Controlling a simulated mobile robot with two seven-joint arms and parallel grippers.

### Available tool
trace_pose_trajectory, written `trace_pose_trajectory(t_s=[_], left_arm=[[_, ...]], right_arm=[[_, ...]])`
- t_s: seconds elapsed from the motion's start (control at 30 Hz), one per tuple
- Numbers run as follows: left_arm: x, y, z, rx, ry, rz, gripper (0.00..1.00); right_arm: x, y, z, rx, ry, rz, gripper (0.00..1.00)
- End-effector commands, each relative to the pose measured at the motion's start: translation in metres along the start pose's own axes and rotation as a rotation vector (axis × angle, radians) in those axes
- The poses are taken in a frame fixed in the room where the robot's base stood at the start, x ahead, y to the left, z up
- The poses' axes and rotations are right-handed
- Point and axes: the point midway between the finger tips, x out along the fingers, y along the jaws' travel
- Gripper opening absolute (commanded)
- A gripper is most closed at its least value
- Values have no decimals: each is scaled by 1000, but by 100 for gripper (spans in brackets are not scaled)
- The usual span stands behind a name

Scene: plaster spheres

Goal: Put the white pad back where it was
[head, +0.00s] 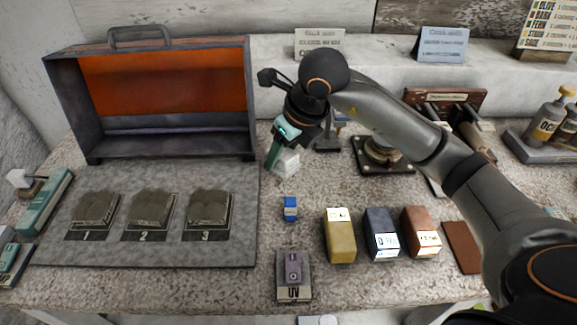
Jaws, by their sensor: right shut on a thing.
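My right gripper (278,152) reaches in from the right and points down over the worktop, to the right of the open case. It is shut on the white pad (287,163), a small pale block at its fingertips. The fingers partly hide the pad, and I cannot tell whether it touches the worktop. My left gripper is not in view.
An open case (70,108) with an orange lining stands at the back left. In front lies a grey mat (150,252) with three numbered lumps. A small blue block (290,208) and yellow (340,240), dark blue (381,235) and brown (420,232) blocks stand front right.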

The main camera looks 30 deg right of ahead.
Motion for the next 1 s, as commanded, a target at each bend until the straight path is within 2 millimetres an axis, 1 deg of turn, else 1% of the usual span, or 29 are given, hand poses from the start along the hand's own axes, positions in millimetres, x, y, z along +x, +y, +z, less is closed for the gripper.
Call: trace_pose_trajectory(t_s=[0.03,0.27,0.33,0.4,0.5,0.6,0.8,0.93,0.97,1.0], left_arm=[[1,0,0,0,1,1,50],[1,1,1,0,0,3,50],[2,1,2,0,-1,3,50],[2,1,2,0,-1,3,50],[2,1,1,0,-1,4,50],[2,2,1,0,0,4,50],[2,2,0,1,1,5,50],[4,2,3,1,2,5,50],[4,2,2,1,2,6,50],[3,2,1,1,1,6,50]], right_arm=[[8,-6,-3,3,3,-1,0],[23,-19,-5,3,0,0,0],[31,-26,-8,3,2,-1,0],[42,-23,-13,0,4,2,0],[53,-23,-17,0,1,1,0],[56,-23,-18,0,-1,0,0],[56,-23,-18,0,-2,0,0],[60,-23,-20,0,-2,0,0],[60,-23,-19,0,-2,0,56],[59,-23,-19,0,-2,0,60]])
